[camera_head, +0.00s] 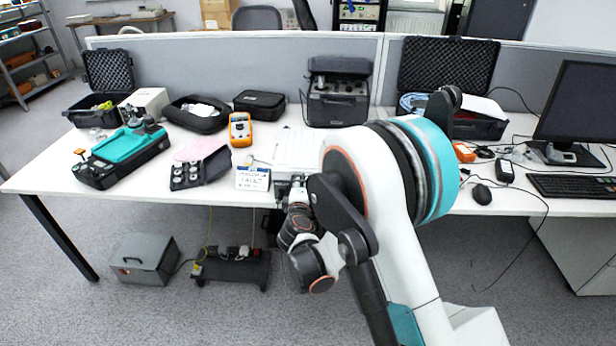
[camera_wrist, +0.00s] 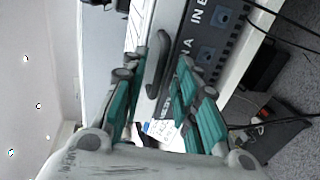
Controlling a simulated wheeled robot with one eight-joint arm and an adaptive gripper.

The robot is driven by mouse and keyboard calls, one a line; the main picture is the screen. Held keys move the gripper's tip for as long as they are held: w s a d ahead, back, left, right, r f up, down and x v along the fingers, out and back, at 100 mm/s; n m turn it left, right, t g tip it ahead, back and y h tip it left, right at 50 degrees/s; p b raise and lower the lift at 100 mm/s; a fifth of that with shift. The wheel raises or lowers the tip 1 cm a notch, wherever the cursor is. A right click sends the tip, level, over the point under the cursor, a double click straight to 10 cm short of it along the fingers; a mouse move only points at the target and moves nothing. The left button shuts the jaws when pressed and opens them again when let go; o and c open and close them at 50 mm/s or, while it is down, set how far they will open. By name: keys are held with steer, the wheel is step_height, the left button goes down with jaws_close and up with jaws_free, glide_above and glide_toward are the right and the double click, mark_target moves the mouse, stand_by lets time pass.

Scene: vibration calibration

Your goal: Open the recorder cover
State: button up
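A dark grey bar-like handle (camera_wrist: 157,72) stands out beside the panel. My gripper (camera_wrist: 164,60) has its teal fingers spread, one on each side of the handle; I cannot tell whether they touch it. In the head view a pale box-like thing (camera_head: 296,146) lies at the table's front edge, just beyond my wrist. My arm hides part of it and most of my gripper.
On the white table (camera_head: 130,190) stand an orange meter (camera_head: 240,129), a small labelled sign (camera_head: 253,179), a black case-like device (camera_head: 338,98) and an open tray (camera_head: 201,166). A monitor (camera_head: 582,105) and keyboard (camera_head: 572,186) are at the right. Grey partitions close the back.

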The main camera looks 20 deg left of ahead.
steer(key=shift+w, duration=0.3)
jaws_close()
